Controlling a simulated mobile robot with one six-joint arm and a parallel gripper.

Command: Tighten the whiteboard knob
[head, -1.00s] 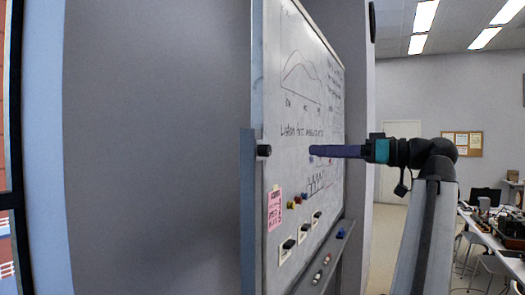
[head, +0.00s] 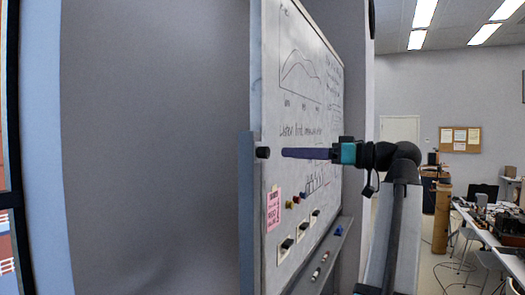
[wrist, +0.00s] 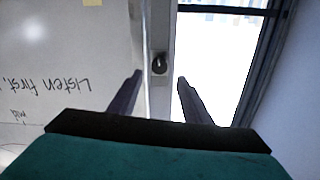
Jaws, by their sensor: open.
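The black whiteboard knob (head: 263,153) sticks out from the side edge of the whiteboard (head: 292,120) in the head view. In the wrist view the knob (wrist: 159,64) is on the pale frame strip, between and beyond the fingertips. My gripper (head: 285,153), with long purple fingers, points left at about the knob's height, with a small gap in the picture. In the wrist view my gripper (wrist: 160,77) is open and empty, with one finger on each side of the strip. I see no contact with the knob.
The board carries a pink note (head: 273,209), small magnets and several black items. A tray (head: 325,257) juts out below it. A cluttered table (head: 490,235) and a brown cylinder (head: 441,218) stand at the right. A grey wall (head: 155,150) fills the left.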

